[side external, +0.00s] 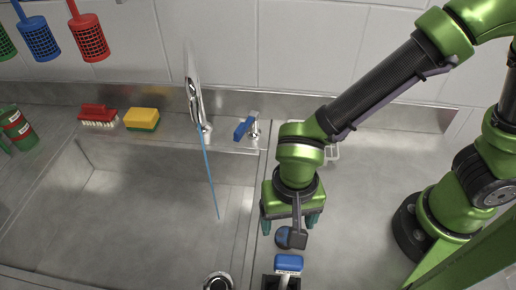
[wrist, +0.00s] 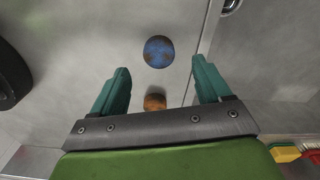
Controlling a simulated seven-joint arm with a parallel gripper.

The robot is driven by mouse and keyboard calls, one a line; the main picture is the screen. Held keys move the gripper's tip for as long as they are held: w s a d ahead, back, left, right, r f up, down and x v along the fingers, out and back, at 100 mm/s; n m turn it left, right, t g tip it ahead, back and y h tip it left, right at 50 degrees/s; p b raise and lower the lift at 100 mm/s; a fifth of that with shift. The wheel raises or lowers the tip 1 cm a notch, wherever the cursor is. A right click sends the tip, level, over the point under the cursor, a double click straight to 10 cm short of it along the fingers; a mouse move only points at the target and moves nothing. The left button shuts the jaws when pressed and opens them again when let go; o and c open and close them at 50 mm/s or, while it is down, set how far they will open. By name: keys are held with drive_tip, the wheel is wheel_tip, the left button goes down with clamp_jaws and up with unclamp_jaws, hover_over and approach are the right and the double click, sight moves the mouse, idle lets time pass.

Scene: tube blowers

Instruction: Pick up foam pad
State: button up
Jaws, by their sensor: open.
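A yellow block with a green underside, the only thing that looks like a foam pad (side external: 142,119), sits on the sink's back ledge, left of the tap. Its yellow and green edge also shows at the lower right of the wrist view (wrist: 284,152). My gripper (side external: 290,222) is far to its right and nearer the camera, over the grey counter, pointing down. In the wrist view my gripper (wrist: 160,70) has its two teal fingers wide apart with nothing held. A blue, brown-spotted round thing (wrist: 159,52) and an orange-brown one (wrist: 155,101) show between and beyond the fingers.
A red brush (side external: 98,114) lies left of the pad. The tap (side external: 195,105) runs a blue stream into the sink. A blue-handled valve (side external: 243,129) stands right of it. A blue block (side external: 289,262) is at the front.

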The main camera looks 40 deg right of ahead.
sight(286, 236)
drive_tip(key=shift+d+f, duration=0.1)
drive_tip(key=shift+f, duration=2.6)
drive_tip(key=c, duration=1.1)
